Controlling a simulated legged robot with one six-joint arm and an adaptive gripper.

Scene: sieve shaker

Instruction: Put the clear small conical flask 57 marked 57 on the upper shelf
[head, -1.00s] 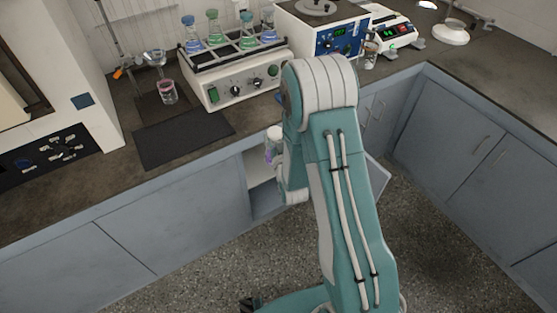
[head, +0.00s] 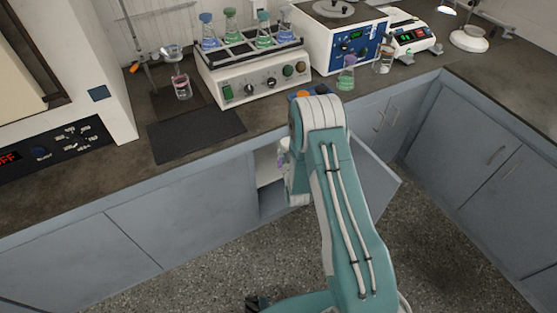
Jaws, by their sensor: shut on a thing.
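My arm reaches down in front of the open lower cabinet, and its end hides my gripper; I cannot see the fingers. A small pale thing with a purple tint (head: 283,153) shows at the left edge of my arm, in front of the cabinet opening. It is mostly hidden, and I cannot tell what it is or whether it is held. No flask with a readable 57 shows. The cabinet interior (head: 268,172) shows a pale shelf level left of my wrist, with a darker space below it. Most of the opening is hidden by my arm.
The open cabinet door (head: 374,182) stands out to the right of my arm. On the counter are a shaker (head: 252,82) with several stoppered flasks, a green-liquid flask (head: 346,78), a glass beaker (head: 383,62) and a black mat (head: 197,136). The floor ahead is clear.

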